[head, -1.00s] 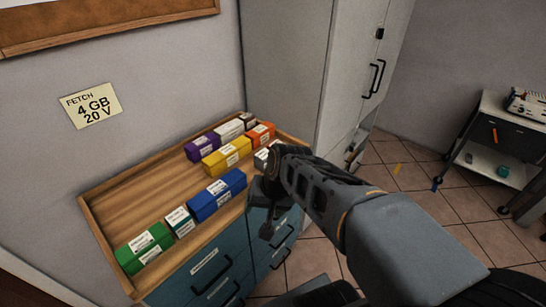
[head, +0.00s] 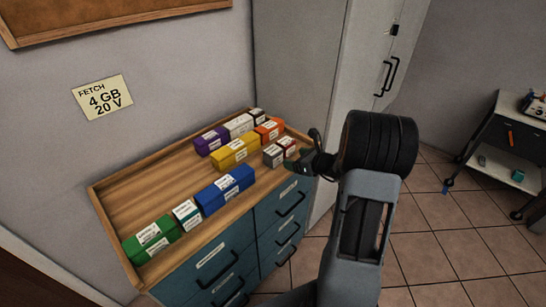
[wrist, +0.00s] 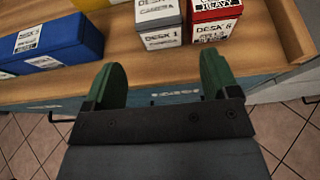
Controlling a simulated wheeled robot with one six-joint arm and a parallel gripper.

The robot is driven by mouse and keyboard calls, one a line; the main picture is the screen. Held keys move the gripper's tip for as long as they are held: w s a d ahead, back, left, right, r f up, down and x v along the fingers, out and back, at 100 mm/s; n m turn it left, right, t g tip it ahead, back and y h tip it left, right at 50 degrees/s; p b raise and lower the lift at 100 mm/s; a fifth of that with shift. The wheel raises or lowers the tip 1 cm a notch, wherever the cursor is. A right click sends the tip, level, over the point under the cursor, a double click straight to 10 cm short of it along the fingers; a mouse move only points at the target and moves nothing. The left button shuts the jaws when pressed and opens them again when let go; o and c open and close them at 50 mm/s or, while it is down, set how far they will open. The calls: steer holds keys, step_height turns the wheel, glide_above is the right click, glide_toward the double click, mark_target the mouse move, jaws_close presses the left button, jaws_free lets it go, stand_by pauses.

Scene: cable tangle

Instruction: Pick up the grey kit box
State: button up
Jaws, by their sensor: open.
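The grey kit box (head: 273,155) sits near the front right edge of the wooden tray top, with white labels. In the wrist view the grey box (wrist: 158,24) shows a label reading "DESK 1 CAMERA" and stands just beyond the fingers. My gripper (head: 301,166) is at the tray's front edge, right beside the small boxes. In the wrist view my gripper (wrist: 162,78) has its two green fingers apart, with nothing between them. A dark red box (head: 288,146), marked "HEAVY" in the wrist view (wrist: 213,18), stands close at the grey box's right.
A blue box (head: 226,189) lies left of the grey box, and a yellow box (head: 236,152) lies behind it. An orange box (head: 269,129) is behind the red one. The tray's raised rim (head: 107,232) borders the boxes. A tall cabinet (head: 300,70) stands at the right.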

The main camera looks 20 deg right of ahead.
mark_target(278, 154)
steer(key=shift+p+x, duration=0.75)
steer(key=shift+x, duration=3.9)
steer(key=shift+a, duration=0.1)
steer(key=shift+r, duration=0.1)
steer(key=shift+c, duration=0.2)
steer(key=c, duration=0.7)
steer(key=shift+r, duration=0.1)
